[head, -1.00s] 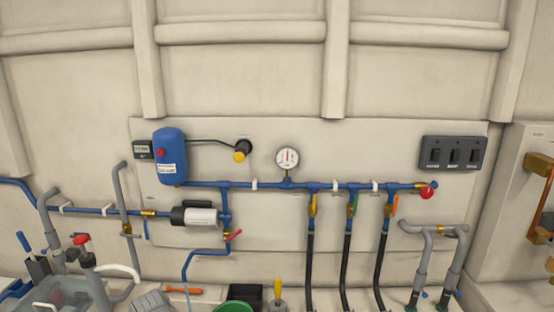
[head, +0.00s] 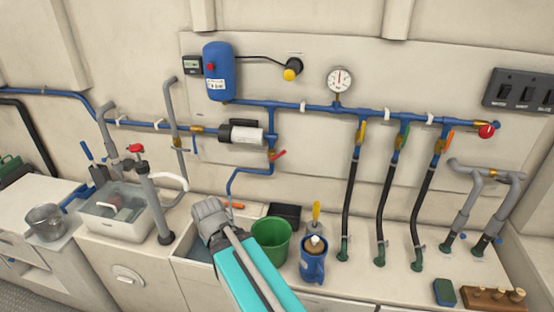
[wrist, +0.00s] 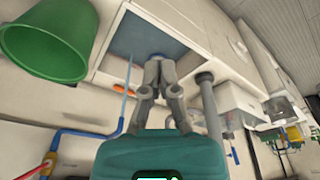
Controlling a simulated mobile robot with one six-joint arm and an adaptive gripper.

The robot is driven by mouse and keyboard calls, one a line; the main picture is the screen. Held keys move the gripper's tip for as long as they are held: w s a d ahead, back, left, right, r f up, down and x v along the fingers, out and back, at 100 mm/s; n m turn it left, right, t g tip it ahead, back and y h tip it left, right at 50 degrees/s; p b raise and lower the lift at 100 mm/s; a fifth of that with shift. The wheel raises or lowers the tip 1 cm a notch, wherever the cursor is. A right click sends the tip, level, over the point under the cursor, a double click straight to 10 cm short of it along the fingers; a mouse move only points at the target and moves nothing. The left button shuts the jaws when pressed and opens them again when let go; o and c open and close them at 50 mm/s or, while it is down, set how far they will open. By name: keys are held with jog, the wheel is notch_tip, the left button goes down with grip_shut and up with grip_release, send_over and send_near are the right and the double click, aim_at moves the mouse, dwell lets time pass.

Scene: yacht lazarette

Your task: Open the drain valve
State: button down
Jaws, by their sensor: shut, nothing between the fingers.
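A valve with a red lever (head: 278,156) sits on the blue drop pipe below the pump. It looks like the drain valve, but I see no label on it. The lever slants up to the right, and the blue pipe below bends down to the recessed basin. In the wrist view, the red lever (wrist: 47,167) shows at the lower left. My gripper (head: 206,206) is shut and empty over the basin (head: 194,246), below and left of the valve and apart from it. In the wrist view, its fingertips (wrist: 157,58) are together in front of the basin.
A green bucket (head: 271,240) and a blue holder (head: 313,266) stand right of my gripper. A grey upright pipe (head: 155,205) stands close on its left. Black hoses with coloured levers hang further right. The wall left of the drop pipe's lower bend is clear.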

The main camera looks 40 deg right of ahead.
aim_at(279, 155)
jog(key=w+d+f+m+t+h+b, duration=0.15)
jog(key=w+d+m+t+b, duration=0.3)
jog(key=d, duration=0.45)
jog(key=w+d+f+m+t+h+b, duration=0.1)
jog(key=w+d+m+t+h+b, duration=0.35)
jog(key=d, duration=0.45)
jog(key=s+d+r+m+t+h+b, duration=0.1)
jog(key=s+d+r+t+b, duration=0.1)
jog(key=d+t+b, duration=0.3)
jog(key=s+d+r+m+t+h+b, duration=0.1)
jog(key=s+d+r+t+h+b, duration=0.1)
jog(key=d+t+b, duration=0.3)
jog(key=d+r+b, duration=0.1)
jog(key=d+b, duration=0.2)
jog(key=shift+s+d+r+m+b, duration=0.15)
jog(key=shift+s+d+m+b, duration=0.15)
jog(key=shift+d+m, duration=0.1)
jog(key=shift+w+r, duration=0.1)
jog(key=shift+w, duration=0.1)
jog(key=p+x, duration=0.6)
jog(key=x, duration=0.7)
jog(key=shift+w, duration=0.3)
jog(key=shift+w+a+r, duration=0.1)
jog(key=shift+a+r, duration=0.1)
jog(key=shift+n+y, duration=0.3)
jog(key=shift+y, duration=0.1)
